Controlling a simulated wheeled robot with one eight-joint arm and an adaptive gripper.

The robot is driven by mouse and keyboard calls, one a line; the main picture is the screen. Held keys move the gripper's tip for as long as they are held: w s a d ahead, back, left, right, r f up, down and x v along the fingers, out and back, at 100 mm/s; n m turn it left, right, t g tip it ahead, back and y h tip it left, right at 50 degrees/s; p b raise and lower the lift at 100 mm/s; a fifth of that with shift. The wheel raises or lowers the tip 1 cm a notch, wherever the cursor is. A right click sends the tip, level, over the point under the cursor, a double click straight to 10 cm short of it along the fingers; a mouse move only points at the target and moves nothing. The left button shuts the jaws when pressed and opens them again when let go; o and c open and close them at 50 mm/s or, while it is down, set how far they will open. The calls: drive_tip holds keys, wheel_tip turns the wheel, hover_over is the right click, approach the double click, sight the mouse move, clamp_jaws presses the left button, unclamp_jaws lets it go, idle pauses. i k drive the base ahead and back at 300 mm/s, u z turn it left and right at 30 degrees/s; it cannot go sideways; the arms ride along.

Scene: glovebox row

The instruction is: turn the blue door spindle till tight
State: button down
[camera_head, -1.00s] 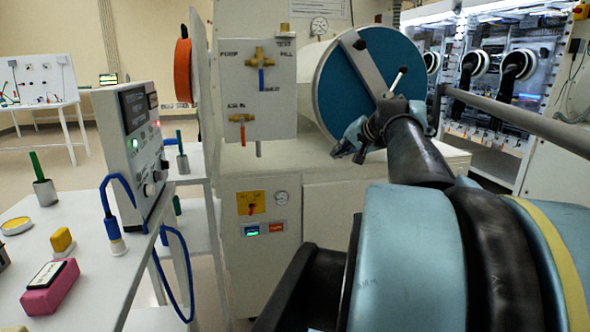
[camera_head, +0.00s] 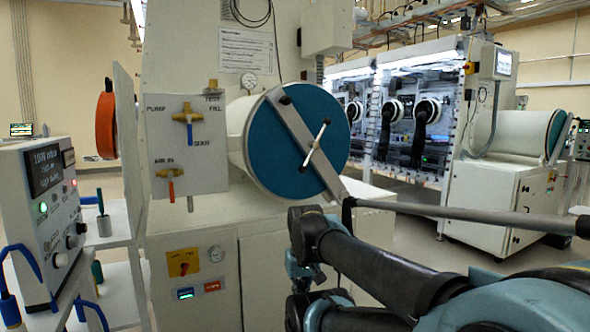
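The blue round door (camera_head: 270,150) closes the end of a white cylindrical chamber at the centre. A grey bar (camera_head: 291,122) crosses it diagonally. My gripper (camera_head: 303,272) is low, below the door and apart from the spindle. It is small, dark and teal, and partly hidden by my arm's black links. Whether its fingers are open or shut does not show. Nothing is seen held in it.
Left of the door is a valve panel (camera_head: 205,165) with blue and orange handles. An instrument box (camera_head: 45,200) stands at the far left. A grey rod (camera_head: 450,213) runs right from the bar's lower end. Glovebox windows (camera_head: 400,105) stand behind.

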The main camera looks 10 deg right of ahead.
sight(315, 145)
drive_tip(key=u, duration=0.2)
drive_tip(key=k, duration=1.05)
drive_tip(key=z, duration=0.4)
drive_tip(key=i, duration=0.5)
drive_tip(key=u, duration=0.05)
